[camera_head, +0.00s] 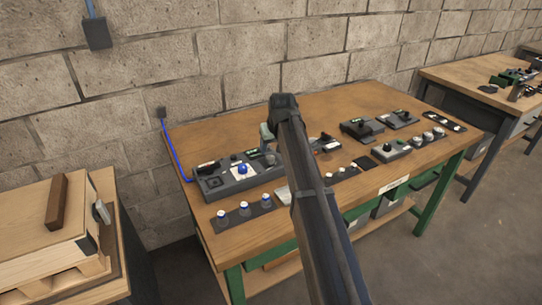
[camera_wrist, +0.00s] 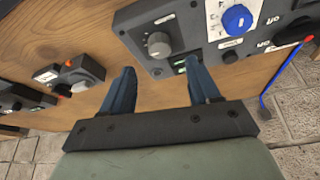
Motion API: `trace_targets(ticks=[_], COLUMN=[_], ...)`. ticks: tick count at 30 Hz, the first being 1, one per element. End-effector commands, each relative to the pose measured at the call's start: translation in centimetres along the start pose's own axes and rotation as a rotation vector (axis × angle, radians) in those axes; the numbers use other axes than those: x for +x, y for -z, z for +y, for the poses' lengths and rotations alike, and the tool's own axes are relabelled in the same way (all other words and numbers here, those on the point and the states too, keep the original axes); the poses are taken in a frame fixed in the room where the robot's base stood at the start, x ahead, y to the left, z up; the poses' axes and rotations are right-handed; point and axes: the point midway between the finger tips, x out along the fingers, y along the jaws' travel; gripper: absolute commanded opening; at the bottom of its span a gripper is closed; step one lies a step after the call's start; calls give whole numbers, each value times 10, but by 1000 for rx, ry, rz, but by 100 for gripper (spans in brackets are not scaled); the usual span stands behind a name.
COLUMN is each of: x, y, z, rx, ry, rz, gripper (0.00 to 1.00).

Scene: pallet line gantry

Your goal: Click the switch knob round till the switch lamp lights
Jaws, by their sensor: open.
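A dark grey control panel (camera_head: 212,187) lies on the wooden bench; it also shows at the top of the wrist view (camera_wrist: 190,62). It carries a blue knob (camera_wrist: 237,18) on a white marked plate and a grey knob (camera_wrist: 160,45). The blue knob also shows in the head view (camera_head: 243,168). I cannot tell which is the switch knob, and no lit lamp is clear. My gripper (camera_wrist: 162,74) is open and empty, its fingers pointing towards the panel with the grey knob just beyond, apart from both knobs. In the head view my arm hides part of the panel's right end.
A dark strip with several blue-and-white knobs (camera_head: 245,211) lies in front of the panel. A blue cable (camera_head: 176,152) runs from the wall to the panel's left. More devices (camera_head: 361,128) stand on the bench's right. Bare wood (camera_wrist: 110,40) lies left of the panel in the wrist view.

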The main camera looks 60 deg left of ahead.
Motion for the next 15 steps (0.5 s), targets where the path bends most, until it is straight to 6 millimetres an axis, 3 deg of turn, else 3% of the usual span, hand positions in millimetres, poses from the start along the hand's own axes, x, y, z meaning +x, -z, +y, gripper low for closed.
trace_targets(ticks=[6,15], x=[36,60], y=[0,0], z=[0,0], rx=[0,0], ry=[0,0], rz=[-1,0], gripper=[61,61])
